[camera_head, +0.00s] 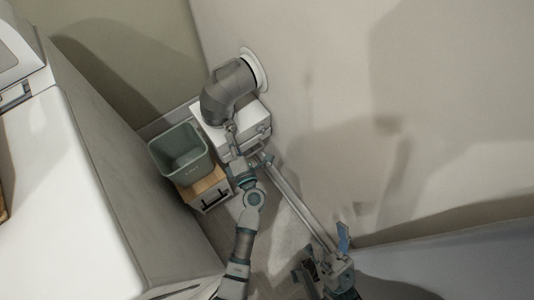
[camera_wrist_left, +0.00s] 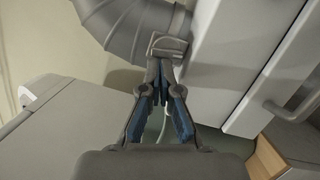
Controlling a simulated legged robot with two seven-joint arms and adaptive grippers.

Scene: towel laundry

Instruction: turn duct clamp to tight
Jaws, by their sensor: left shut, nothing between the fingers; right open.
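A grey ribbed duct elbow (camera_head: 228,92) runs from a round white wall collar (camera_head: 254,70) down to a white box-shaped unit (camera_head: 250,132). In the left wrist view the duct (camera_wrist_left: 125,22) fills the top left. The duct clamp shows as a small grey block (camera_wrist_left: 168,47) at the duct's lower end. My left gripper (camera_wrist_left: 160,68) is shut and empty, its fingertips right at the clamp block; I cannot tell if they touch it. In the head view my left gripper (camera_head: 232,132) is beside the unit, below the elbow. My right gripper (camera_head: 323,254) is open, low and away from the duct.
A grey-green bin (camera_head: 180,149) stands on a wood-topped cabinet (camera_head: 205,187) left of my left arm. A large white appliance (camera_head: 62,200) fills the left side. A pale bar (camera_head: 298,205) slants between the unit and my right gripper. The wall at right is bare.

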